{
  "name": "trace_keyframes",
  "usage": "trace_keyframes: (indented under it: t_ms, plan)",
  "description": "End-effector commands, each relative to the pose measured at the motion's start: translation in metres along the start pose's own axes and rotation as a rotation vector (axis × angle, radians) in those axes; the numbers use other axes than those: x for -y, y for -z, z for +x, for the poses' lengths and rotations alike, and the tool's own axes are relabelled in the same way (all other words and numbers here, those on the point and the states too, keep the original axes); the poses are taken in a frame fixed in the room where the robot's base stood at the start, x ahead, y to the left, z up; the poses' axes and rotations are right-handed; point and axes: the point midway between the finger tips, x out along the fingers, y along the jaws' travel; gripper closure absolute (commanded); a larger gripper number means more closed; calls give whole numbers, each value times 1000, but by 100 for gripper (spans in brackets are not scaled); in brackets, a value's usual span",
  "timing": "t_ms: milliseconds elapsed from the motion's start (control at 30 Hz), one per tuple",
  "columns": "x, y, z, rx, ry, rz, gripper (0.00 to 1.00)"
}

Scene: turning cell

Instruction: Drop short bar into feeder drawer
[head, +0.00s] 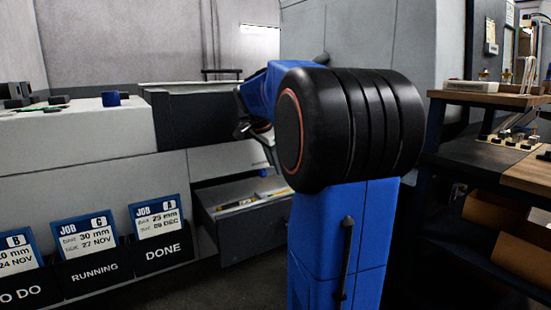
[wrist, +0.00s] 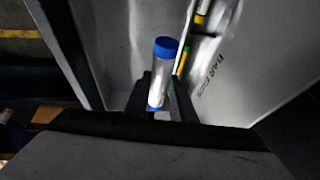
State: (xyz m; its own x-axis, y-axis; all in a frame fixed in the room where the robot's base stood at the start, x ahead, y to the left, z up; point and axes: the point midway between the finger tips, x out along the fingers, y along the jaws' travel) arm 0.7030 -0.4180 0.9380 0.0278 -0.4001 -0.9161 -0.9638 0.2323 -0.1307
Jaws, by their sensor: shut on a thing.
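The short bar (wrist: 158,88) is pale and silvery with a blue end. It stands between the two dark fingers of my gripper (wrist: 160,98), which is shut on it in the wrist view. The feeder drawer (head: 250,242) is pulled open below the grey machine in the head view. Its pale wall with dark lettering shows in the wrist view (wrist: 235,65), beyond the bar. In the head view my own arm hides most of my gripper and the bar. The bar's height over the drawer is hard to tell.
Yellow-marked bars (head: 238,204) lie in the drawer; one (wrist: 203,12) shows near the top of the wrist view. Job card holders (head: 160,245) line the front left. A workbench (head: 500,98) stands at right. Floor shows in front of the drawer.

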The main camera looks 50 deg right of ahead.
Motion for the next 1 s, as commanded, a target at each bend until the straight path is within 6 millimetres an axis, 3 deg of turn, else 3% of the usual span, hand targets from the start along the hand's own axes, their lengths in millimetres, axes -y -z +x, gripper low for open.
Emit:
trace_keyframes:
  t_ms: [467, 500, 600, 1000]
  plan:
    - [-1, -4, 10, 0, 0, 0, 100]
    - [-1, -4, 10, 0, 0, 0, 75]
    - [-1, -4, 10, 0, 0, 0, 55]
    - [-1, -4, 3, 0, 1, -1, 55]
